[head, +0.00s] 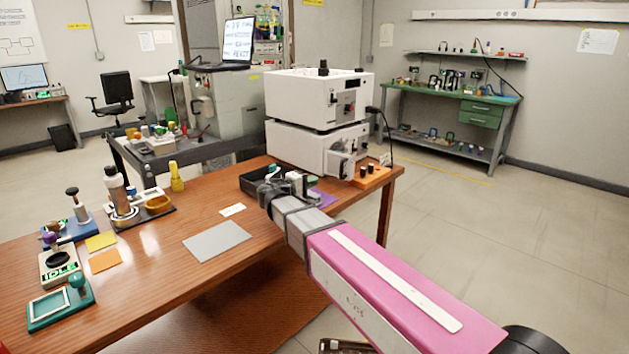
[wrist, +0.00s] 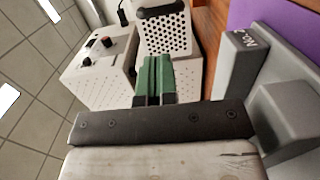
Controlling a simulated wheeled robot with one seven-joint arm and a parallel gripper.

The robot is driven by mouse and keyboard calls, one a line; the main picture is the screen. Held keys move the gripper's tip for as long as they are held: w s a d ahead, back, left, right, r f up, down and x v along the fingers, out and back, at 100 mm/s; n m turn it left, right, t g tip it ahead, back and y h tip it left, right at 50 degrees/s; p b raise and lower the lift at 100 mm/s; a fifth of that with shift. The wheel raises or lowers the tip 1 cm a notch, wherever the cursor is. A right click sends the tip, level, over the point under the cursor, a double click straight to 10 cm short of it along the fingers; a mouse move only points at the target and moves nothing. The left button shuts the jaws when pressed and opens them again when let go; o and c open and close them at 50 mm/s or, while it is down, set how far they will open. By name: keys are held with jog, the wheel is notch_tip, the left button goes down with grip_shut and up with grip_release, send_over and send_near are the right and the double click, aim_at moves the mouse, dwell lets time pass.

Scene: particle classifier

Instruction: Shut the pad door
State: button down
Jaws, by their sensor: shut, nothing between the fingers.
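The white machine stands as two stacked units at the back right of the table, an upper unit (head: 318,97) and a lower unit (head: 300,148). In the wrist view, a white panel full of dark holes (wrist: 165,36) stands just beyond the fingertips, with a black strip along its top. I cannot tell for sure whether this panel is the pad door. My gripper (head: 272,170) is in front of the lower unit, over the table. Its green fingers (wrist: 155,62) are shut and empty, pointing at the panel. I cannot tell whether they touch it.
A black tray (head: 250,182) sits beside my gripper. A purple mat (head: 323,198) lies partly hidden behind my arm; it shows at right in the wrist view (wrist: 268,20), near a grey labelled block (wrist: 243,55). An orange block (head: 371,178) with black knobs stands near the table's right edge.

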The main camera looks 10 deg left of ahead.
aim_at(337, 164)
jog(key=x, duration=1.1)
jog(key=shift+w+d, duration=0.15)
jog(key=shift+w, duration=0.1)
jog(key=shift+d, duration=0.1)
